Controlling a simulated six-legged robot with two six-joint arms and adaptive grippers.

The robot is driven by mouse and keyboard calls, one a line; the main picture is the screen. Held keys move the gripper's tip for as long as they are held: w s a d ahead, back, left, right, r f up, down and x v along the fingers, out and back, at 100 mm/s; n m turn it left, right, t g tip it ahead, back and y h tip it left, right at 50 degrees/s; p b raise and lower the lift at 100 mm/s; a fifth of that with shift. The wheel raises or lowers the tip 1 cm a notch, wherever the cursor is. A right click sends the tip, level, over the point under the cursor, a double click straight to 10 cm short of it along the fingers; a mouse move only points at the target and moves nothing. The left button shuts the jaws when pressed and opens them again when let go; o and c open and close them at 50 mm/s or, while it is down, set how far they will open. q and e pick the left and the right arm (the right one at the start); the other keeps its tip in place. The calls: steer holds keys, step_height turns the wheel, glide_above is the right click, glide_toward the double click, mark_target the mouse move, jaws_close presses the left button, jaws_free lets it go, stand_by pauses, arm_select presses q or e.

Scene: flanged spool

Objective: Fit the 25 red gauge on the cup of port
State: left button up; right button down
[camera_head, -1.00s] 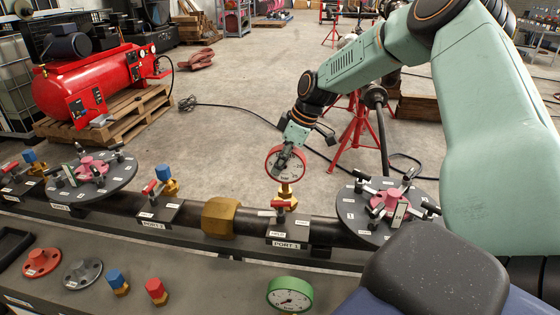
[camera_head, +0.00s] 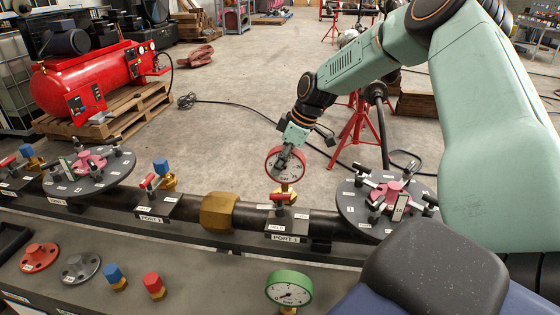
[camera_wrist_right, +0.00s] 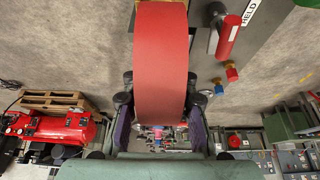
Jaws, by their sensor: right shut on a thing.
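The red gauge (camera_head: 285,164), with a white dial reading up to about 20, stands upright above the front pipe port (camera_head: 287,222). My right gripper (camera_head: 290,148) is shut on the gauge from behind and above. In the right wrist view the gauge's red rim (camera_wrist_right: 161,60) is edge-on between the two fingers (camera_wrist_right: 163,108). Brass fittings (camera_head: 288,190) show right under the gauge, beside the port's red valve handle (camera_head: 279,197). The gauge hides the join, so I cannot tell whether it is seated in the cup or just above. My left gripper is not in view.
A green gauge (camera_head: 289,288), a red cap (camera_head: 154,284), a blue cap (camera_head: 115,275) and two flanged discs lie on the front bench. Dark round flanges (camera_head: 352,207) with clamps stand at both ends of the pipe (camera_head: 250,216). Another valve with a blue cap (camera_head: 161,166) is left.

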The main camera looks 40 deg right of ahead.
steer(key=c, duration=1)
jaws_free()
steer(key=shift+c, duration=0.2)
steer(key=shift+o, duration=0.3)
steer(key=v, duration=1.2)
steer(key=shift+a, duration=0.1)
steer(key=shift+a+f, duration=0.1)
